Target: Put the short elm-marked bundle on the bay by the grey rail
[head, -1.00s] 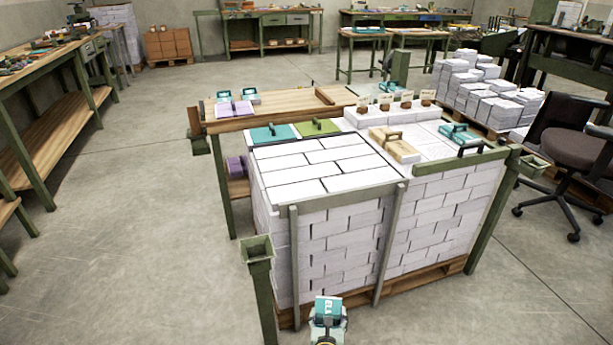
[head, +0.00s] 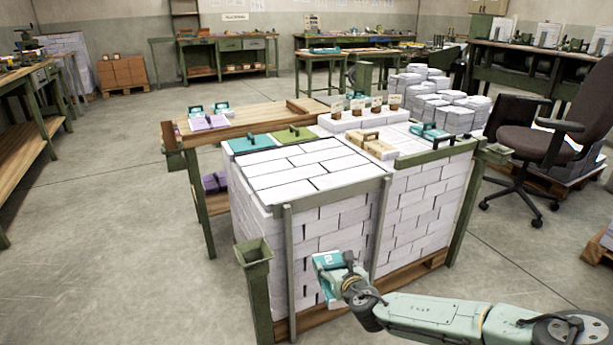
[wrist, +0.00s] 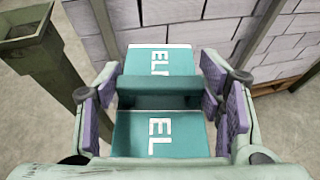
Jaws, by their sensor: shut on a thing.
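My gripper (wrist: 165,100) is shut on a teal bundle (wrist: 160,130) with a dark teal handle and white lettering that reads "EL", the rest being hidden. In the head view the same bundle (head: 326,263) hangs tilted in front of the stack's near face, below its top. The grey rail (head: 335,196) runs along the near top edge of the stack, on grey posts. Behind it lies the bay (head: 305,170), a flat, empty top of white blocks with dark joints.
Another teal bundle (head: 430,131) lies near a green rail (head: 436,153). A green post (head: 256,285) stands at the near left corner.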

